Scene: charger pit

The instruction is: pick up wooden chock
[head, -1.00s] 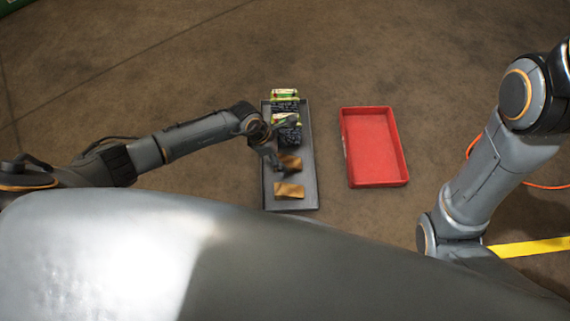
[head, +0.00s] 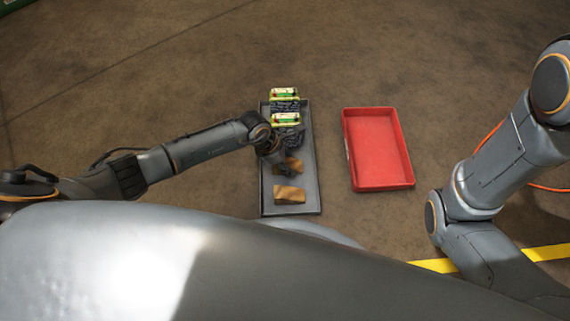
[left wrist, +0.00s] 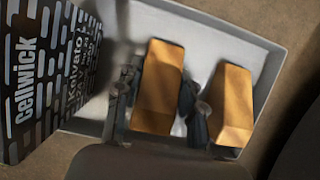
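Two wooden chocks lie in the near part of a grey tray (head: 309,180). The farther chock (head: 295,165) is partly hidden by my left gripper (head: 283,168); the nearer chock (head: 289,194) is in clear view. In the left wrist view, one finger of my left gripper (left wrist: 158,100) is on each side of one chock (left wrist: 160,80). A narrow gap shows beside the right finger, so the gripper looks open around it. The other chock (left wrist: 233,100) lies just right of that finger. My right gripper is out of view.
An empty red tray (head: 378,150) stands to the right. A yellow floor stripe (head: 545,253) and orange cable (head: 488,138) are further right.

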